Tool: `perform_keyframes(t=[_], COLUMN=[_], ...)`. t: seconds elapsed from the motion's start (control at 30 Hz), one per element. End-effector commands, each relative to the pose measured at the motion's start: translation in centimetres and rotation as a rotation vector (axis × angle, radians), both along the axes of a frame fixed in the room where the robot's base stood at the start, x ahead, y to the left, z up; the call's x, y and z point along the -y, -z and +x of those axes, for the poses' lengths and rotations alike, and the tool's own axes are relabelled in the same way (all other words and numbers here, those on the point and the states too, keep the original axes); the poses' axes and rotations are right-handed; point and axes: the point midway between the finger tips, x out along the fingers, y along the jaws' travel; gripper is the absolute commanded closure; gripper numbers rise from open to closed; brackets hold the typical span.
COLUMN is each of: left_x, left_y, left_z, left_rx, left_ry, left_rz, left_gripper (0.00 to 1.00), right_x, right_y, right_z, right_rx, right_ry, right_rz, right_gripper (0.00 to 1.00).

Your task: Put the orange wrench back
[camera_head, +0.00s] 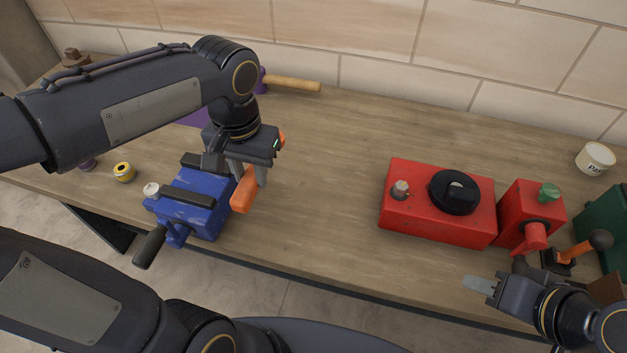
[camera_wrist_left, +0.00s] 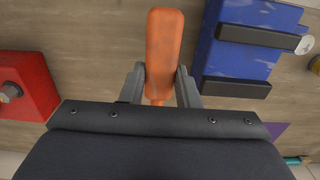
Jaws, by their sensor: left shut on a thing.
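The orange wrench (camera_head: 243,192) is in my left gripper (camera_head: 246,173), beside the right side of the blue vise (camera_head: 205,213). Its orange handle sticks out below the fingers in the head view. In the left wrist view the wrench (camera_wrist_left: 164,50) lies between the two fingers of the left gripper (camera_wrist_left: 162,86). The blue vise (camera_wrist_left: 250,50) is to its right there. The rest of the wrench is hidden by the gripper. I cannot tell whether the wrench touches the bench. My right gripper (camera_head: 480,285) is at the front right, holding nothing visible; its finger gap is unclear.
A red box with a black knob (camera_head: 410,215) stands right of centre, with a smaller red unit (camera_head: 520,205) beside it. A wooden-handled tool (camera_head: 293,83) lies at the back. A yellow roll (camera_head: 124,172) and a white tub (camera_head: 595,158) sit near the ends. The bench middle (camera_head: 330,170) is clear.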

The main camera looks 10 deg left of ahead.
Motion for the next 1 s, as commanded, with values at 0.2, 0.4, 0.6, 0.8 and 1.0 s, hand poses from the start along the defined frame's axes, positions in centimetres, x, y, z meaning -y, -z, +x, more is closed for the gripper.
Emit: perform_keyframes(t=[0.2,0.4,0.6,0.8,1.0], left_x=[4.9,7.3,8.3,9.1,9.2], left_y=[2.4,5.9,7.3,9.9,11.2], left_z=[2.9,4.5,5.2,5.8,5.8], left_rx=[-0.007,-0.005,-0.001,-0.004,0.000], left_ry=[0.007,0.004,0.002,0.000,0.000], left_rz=[0.000,0.000,-0.001,0.001,-0.001], left_gripper=[1.00,1.00,1.00,1.00,1.00], right_x=[0.0,0.0,0.0,0.0,0.0], right_y=[-0.9,-1.0,-1.0,-1.2,-1.2], right_z=[0.0,0.0,0.0,0.0,0.0], right_rx=[0.000,0.000,0.000,0.000,0.000], right_ry=[0.000,0.000,0.000,0.000,0.000], right_rz=[0.000,0.000,0.000,0.000,0.000], right_gripper=[0.64,0.64,0.64,0.64,0.64])
